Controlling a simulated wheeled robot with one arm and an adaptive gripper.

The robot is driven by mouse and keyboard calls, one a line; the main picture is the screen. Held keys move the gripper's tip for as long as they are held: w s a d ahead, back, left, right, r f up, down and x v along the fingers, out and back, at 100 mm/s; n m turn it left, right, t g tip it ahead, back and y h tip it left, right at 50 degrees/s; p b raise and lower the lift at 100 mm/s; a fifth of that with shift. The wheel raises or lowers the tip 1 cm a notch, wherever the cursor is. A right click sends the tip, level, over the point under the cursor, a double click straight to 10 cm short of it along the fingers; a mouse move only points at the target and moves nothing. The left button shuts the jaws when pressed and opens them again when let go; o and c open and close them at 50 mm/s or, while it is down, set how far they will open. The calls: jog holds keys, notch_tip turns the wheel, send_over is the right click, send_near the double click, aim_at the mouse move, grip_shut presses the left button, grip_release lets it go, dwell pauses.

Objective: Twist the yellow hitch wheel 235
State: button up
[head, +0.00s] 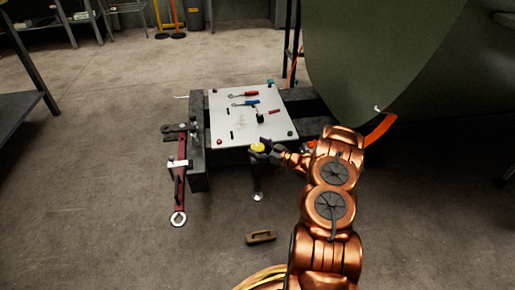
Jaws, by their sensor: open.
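The yellow hitch wheel (258,147) is a small round knob on top of a dark upright jack post, just in front of the white board's near edge. My copper arm reaches in from the lower right. My gripper (264,150) is dark and open, at the wheel, with its fingers coming from the right side. The fingers look to be beside or around the wheel's near and right side. At this size I cannot tell whether they touch it. The jack post's foot (258,196) shows below, near the floor.
A white board (228,128) holds several small tools. A red tow bar (180,180) with a ring end juts out at left. A brown block (261,237) lies on the floor. The large green fuselage panel (375,50) fills the upper right. Open concrete floor lies at left.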

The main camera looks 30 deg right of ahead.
jog(key=c, duration=1.2)
